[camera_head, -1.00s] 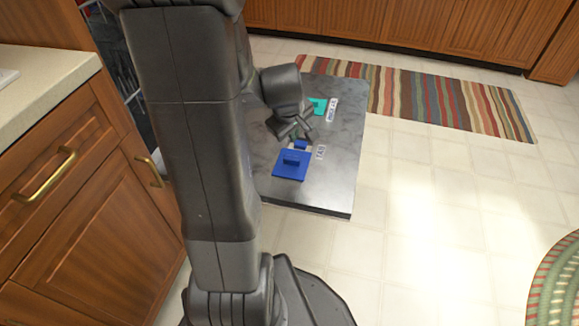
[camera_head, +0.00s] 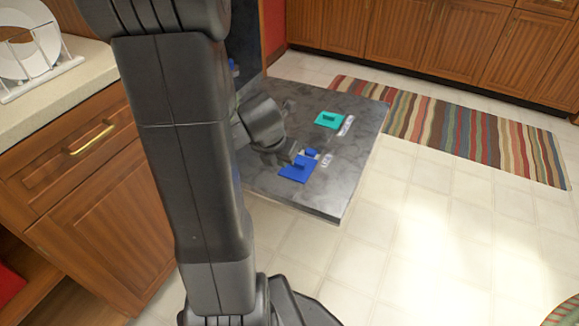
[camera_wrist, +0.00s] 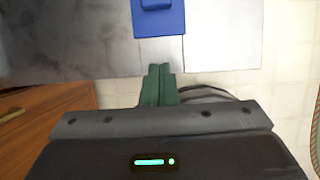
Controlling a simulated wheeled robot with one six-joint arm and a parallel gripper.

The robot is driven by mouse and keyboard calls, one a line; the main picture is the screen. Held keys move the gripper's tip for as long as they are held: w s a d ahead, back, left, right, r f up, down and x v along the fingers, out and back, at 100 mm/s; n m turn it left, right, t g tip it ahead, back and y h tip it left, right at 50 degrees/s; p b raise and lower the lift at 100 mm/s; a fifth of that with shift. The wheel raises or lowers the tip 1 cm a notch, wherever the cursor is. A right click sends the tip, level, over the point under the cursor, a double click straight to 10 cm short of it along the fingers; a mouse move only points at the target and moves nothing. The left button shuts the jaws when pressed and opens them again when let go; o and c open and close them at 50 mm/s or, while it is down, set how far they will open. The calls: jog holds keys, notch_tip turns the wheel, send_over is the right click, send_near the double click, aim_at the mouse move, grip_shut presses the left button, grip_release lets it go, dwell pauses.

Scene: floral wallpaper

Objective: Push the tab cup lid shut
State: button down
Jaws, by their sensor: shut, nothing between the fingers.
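The blue tab cup lid (camera_head: 297,171) is a flat square with a raised block, on the grey door panel. A smaller blue piece (camera_head: 312,153) sits at its far edge, and a small white label lies beside it. I cannot tell whether the lid is fully seated. My gripper (camera_head: 287,157) is just left of the lid in the head view. In the wrist view its shut, empty fingers (camera_wrist: 159,73) point toward the lid (camera_wrist: 158,20), with a strip of bare panel in the picture between them. Contact is not visible there.
The grey door panel (camera_head: 352,174) lies flat and low. A teal lid (camera_head: 328,119) with a label sits farther back. Wooden cabinets (camera_head: 100,180) stand at left, with a counter above. A striped rug (camera_head: 465,140) and clear tiled floor lie to the right.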

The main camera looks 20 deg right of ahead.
aim_at(303, 158)
jog(key=b+x, duration=0.6)
jog(key=x, duration=0.4)
jog(key=shift+f+b, duration=0.35)
jog(key=shift+f, duration=0.05)
jog(key=shift+w+d+r+p, duration=0.2)
jog(key=shift+w+d, duration=0.25)
jog(key=shift+d, duration=0.05)
jog(key=shift+w+d+r+p, duration=0.2)
jog(key=shift+w+d, duration=0.25)
jog(key=shift+d, duration=0.05)
jog(key=shift+w+d, duration=0.4)
jog(key=shift+d, duration=0.1)
jog(key=shift+w+d+r+p, duration=0.35)
jog(key=shift+d+p, duration=0.1)
jog(key=shift+p, duration=0.3)
jog(key=w+d+p, duration=0.1)
jog(key=d+p, duration=0.1)
jog(key=w+d+p, duration=0.1)
jog(key=w+p, duration=0.1)
jog(key=p, duration=0.1)
jog(key=shift+w+d, duration=0.2)
jog(key=shift+d, duration=0.2)
jog(key=shift+w+d+f+p, duration=0.2)
jog(key=shift+w+d+p, duration=0.3)
jog(key=shift+p, duration=0.1)
